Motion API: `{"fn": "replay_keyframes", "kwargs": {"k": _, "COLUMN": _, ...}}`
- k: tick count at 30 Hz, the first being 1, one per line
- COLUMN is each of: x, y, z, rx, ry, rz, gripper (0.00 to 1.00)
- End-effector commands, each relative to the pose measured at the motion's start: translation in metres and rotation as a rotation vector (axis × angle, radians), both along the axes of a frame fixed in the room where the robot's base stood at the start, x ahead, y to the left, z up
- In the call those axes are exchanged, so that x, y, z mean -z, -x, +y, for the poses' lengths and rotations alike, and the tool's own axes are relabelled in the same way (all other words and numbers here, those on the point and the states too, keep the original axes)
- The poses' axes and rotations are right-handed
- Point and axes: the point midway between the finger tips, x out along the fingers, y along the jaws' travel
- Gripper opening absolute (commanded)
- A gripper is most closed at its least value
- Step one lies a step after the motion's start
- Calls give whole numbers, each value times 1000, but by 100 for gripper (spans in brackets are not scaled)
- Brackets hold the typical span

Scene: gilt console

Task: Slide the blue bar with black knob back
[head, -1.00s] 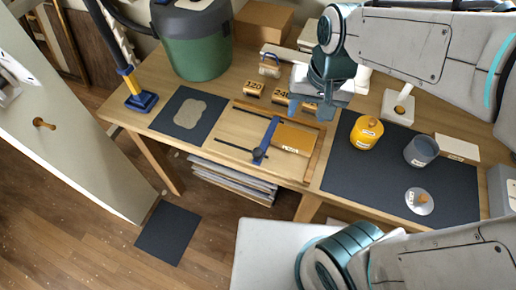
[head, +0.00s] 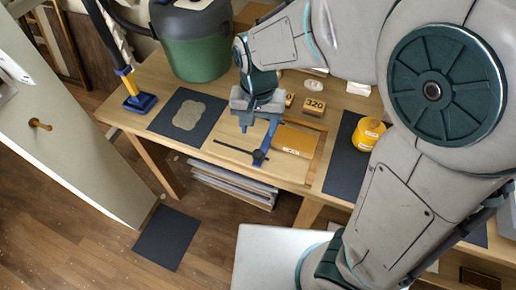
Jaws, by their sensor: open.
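The blue bar (head: 267,142) lies across the wooden jig board (head: 230,151) on the table, running from back to front. Its black knob (head: 258,155) is at the bar's front end, near the table's front edge. My gripper (head: 257,125) is open, pointing down over the back part of the board. It is above and behind the knob, and its fingers hide the far end of the bar. I cannot tell whether a finger touches the bar. A wooden block with a pale label (head: 297,140) lies to the right of the bar.
A dark mat with a grey patch (head: 188,115) lies to the left. A green bin (head: 195,50) stands behind. A numbered block (head: 314,106) is to the gripper's right, and a yellow canister (head: 367,133) stands further right. My arm hides much of the right table.

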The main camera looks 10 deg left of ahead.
Motion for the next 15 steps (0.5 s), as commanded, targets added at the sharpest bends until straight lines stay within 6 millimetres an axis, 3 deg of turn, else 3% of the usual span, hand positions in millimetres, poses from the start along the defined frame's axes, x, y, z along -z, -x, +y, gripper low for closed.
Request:
{"fn": "replay_keyframes", "kwargs": {"k": 9, "x": 70, "y": 0, "z": -1, "rx": 1, "ry": 3, "rz": 3, "gripper": 50}}
{"fn": "replay_keyframes", "kwargs": {"k": 15, "x": 97, "y": 0, "z": 0, "rx": 0, "ry": 1, "rz": 1, "gripper": 50}}
